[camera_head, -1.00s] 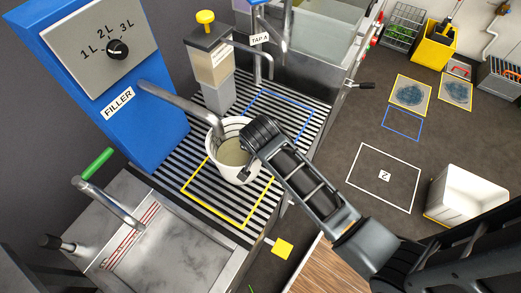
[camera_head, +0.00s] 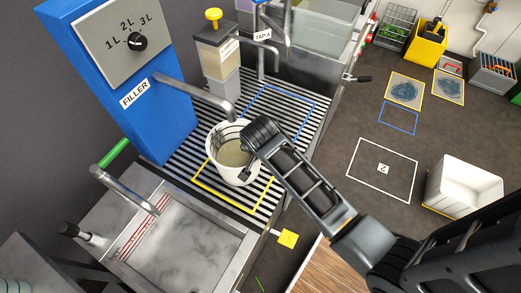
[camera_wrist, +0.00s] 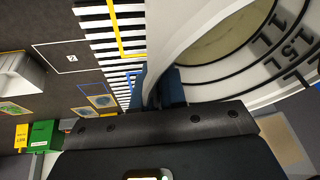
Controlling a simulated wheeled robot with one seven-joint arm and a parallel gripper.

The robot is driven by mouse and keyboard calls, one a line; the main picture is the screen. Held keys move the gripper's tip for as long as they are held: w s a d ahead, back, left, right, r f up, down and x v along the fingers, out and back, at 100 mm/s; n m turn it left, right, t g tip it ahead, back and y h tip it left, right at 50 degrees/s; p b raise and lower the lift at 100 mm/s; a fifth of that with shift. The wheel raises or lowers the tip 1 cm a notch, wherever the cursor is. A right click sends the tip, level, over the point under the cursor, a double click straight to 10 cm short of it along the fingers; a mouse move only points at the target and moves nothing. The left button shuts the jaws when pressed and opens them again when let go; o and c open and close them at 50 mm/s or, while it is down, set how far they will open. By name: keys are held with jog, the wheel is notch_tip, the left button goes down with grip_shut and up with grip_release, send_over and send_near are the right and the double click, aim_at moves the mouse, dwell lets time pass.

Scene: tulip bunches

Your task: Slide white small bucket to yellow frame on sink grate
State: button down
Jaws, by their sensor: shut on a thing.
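The white small bucket (camera_head: 231,172) stands upright on the striped sink grate (camera_head: 174,160), with beige contents and dark level marks inside. It covers the far part of the yellow frame (camera_head: 225,201), whose near edge and parts of its sides show. Whether its base is wholly inside the frame is hidden. My gripper (camera_head: 246,158) is shut on the bucket's right wall. In the wrist view the bucket (camera_wrist: 192,28) fills the upper right, its wall between my fingers (camera_wrist: 164,88).
The filler spout (camera_head: 200,92) ends just behind the bucket's rim. A dispenser (camera_head: 218,62) stands behind it. A blue frame (camera_head: 296,93) lies empty on the far grate. A metal basin (camera_head: 185,245) lies at the near left.

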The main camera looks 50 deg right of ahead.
jog(key=c, duration=1.1)
grip_release()
jog(key=shift+r, duration=0.1)
jog(key=v, duration=0.7)
jog(key=shift+a+r, duration=0.15)
jog(key=shift+r, duration=0.15)
jog(key=shift+s, duration=0.15)
